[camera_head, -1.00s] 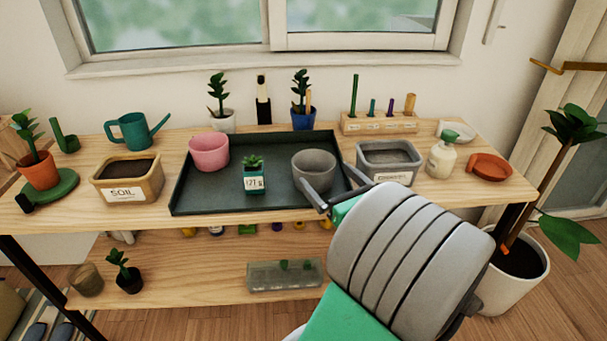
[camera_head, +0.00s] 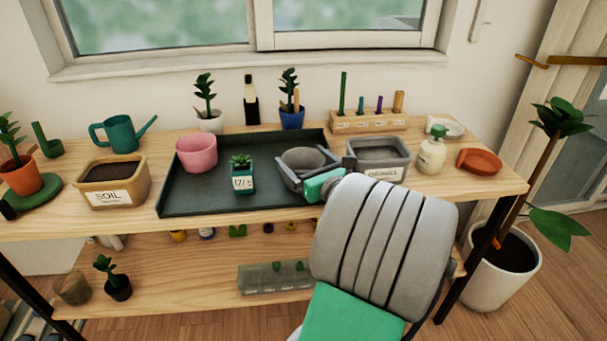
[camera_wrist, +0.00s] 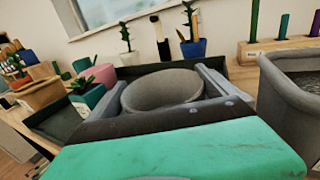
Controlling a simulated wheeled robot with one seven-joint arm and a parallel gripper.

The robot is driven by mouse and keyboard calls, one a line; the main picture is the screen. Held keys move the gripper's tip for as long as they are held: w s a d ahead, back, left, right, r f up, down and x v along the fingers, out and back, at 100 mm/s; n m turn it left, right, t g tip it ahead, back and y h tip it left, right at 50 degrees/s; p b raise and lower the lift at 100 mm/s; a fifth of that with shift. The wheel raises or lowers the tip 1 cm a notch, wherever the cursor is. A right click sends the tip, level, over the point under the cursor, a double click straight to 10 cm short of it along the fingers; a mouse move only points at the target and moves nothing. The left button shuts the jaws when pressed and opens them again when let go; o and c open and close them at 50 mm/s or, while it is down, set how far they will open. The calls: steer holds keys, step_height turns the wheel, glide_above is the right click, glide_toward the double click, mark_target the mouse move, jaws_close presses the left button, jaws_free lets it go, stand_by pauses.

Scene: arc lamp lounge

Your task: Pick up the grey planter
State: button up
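The grey planter (camera_head: 303,159) stands on the dark tray (camera_head: 215,195), near its right end. It is round, empty-looking and upright. My gripper (camera_head: 308,173) is open, its two fingers reaching around the planter from the front right. In the wrist view the planter (camera_wrist: 162,90) sits between the two fingers (camera_wrist: 165,88), one on each side. The gaps between fingers and planter look small, and I cannot tell whether they touch. The planter's lower part is hidden behind my gripper.
A pink pot (camera_head: 197,152) and a small labelled succulent pot (camera_head: 242,177) share the tray. A grey labelled bin (camera_head: 378,158) stands close on the right of my gripper. Potted plants, a bottle and a wooden tool rack (camera_head: 368,122) line the back.

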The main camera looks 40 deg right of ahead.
steer(key=c, duration=0.9)
steer(key=shift+r, duration=0.1)
